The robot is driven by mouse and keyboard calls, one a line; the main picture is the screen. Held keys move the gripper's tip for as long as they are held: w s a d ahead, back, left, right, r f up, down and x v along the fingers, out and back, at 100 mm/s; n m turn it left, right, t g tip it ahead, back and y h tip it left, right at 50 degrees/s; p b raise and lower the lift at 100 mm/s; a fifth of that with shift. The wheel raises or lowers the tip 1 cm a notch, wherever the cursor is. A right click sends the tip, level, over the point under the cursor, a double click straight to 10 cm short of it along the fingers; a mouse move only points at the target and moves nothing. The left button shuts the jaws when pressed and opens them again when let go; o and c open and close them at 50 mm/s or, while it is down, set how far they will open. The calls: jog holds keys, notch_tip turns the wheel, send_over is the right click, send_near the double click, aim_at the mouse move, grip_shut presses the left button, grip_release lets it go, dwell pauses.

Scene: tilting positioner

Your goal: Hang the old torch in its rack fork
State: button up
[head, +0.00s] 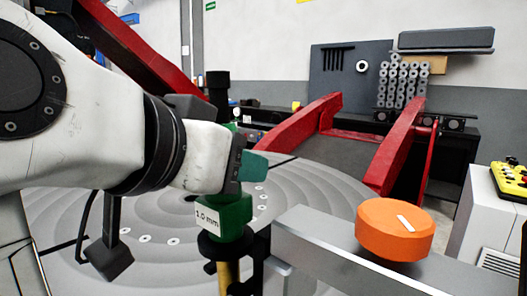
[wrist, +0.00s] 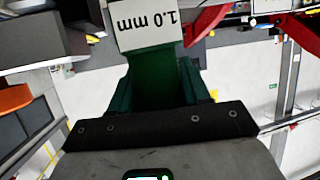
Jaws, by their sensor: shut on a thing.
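The torch (head: 232,214) is green with a white "1.0 mm" label, a black collar and a brass-coloured tube pointing down. It looks upright. My gripper (head: 246,168), with teal fingers, is shut on its green body. In the wrist view the torch's label (wrist: 150,28) shows at the top, with my gripper (wrist: 160,85) around the green part below. A black bracket (head: 262,262), apparently the rack fork, is by the collar at the end of the grey rail. Whether the collar rests on it or is only beside it, I cannot tell; the torch partly hides it.
The grey rail (head: 345,254) runs to the right, under a large orange knob (head: 396,229). Behind is a round grey turntable (head: 310,196) with red arms (head: 402,145). A yellow pendant (head: 512,178) lies on a cabinet at right.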

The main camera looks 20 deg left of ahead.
jog(key=shift+s+d+r, duration=0.15)
jog(key=shift+s+r, duration=0.05)
jog(key=shift+s, duration=0.1)
jog(key=shift+s+a, duration=0.25)
jog(key=shift+s, duration=0.15)
jog(key=s+a+p, duration=0.1)
jog(key=s, duration=0.6)
jog(key=shift+a+f+p, duration=0.15)
jog(key=shift+a+p, duration=0.2)
